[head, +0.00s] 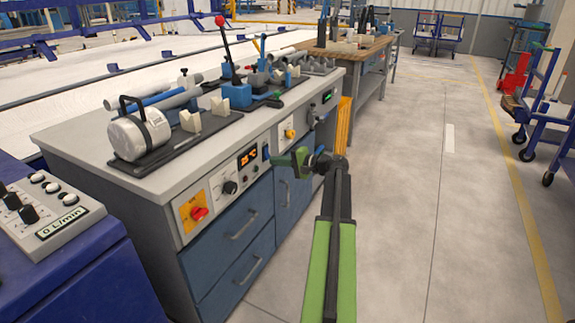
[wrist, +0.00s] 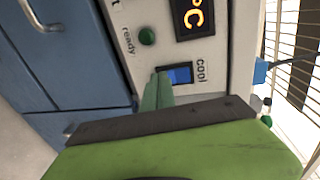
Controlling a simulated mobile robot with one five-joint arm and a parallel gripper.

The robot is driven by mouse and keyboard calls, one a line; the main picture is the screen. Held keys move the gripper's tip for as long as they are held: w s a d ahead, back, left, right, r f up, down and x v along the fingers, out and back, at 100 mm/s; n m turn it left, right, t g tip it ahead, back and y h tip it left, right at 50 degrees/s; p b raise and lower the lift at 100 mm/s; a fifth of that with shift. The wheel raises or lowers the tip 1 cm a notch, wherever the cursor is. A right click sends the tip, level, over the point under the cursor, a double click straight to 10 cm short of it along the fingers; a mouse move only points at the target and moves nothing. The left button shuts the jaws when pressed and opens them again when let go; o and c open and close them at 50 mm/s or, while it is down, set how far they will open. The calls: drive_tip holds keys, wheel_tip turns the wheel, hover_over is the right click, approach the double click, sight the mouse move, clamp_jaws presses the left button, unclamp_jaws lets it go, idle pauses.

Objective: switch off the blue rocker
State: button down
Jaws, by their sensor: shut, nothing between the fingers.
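The blue rocker (wrist: 181,75) sits in a dark frame on the pale control panel, beside the word "cool" in the wrist view. It also shows small in the head view (head: 266,152), right of the orange display. My green gripper (wrist: 158,88) is shut and empty. Its tip lies at the rocker's left edge in the wrist view and overlaps the frame there. I cannot tell whether it touches. In the head view my gripper (head: 277,160) is in front of the panel, just below and right of the rocker. Which way the rocker is tipped is unclear.
The orange display (head: 248,156), a black knob (head: 230,187) and a red knob on a yellow plate (head: 198,212) are left of the rocker. A green "ready" light (wrist: 147,36) is close by. Drawers are below. The floor to the right is open.

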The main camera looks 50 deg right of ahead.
drive_tip(key=shift+w+a, duration=0.1)
drive_tip(key=shift+w, duration=0.25)
drive_tip(key=shift+w+a+f+b, duration=0.15)
drive_tip(key=shift+w+a+b, duration=0.05)
drive_tip(key=shift+b, duration=0.15)
drive_tip(key=s+d+f+b, duration=0.1)
drive_tip(key=s, duration=0.5)
drive_tip(key=s+d+f+b, duration=0.1)
drive_tip(key=s+d, duration=0.1)
drive_tip(key=s, duration=0.5)
drive_tip(key=shift+s+d+f, duration=0.3)
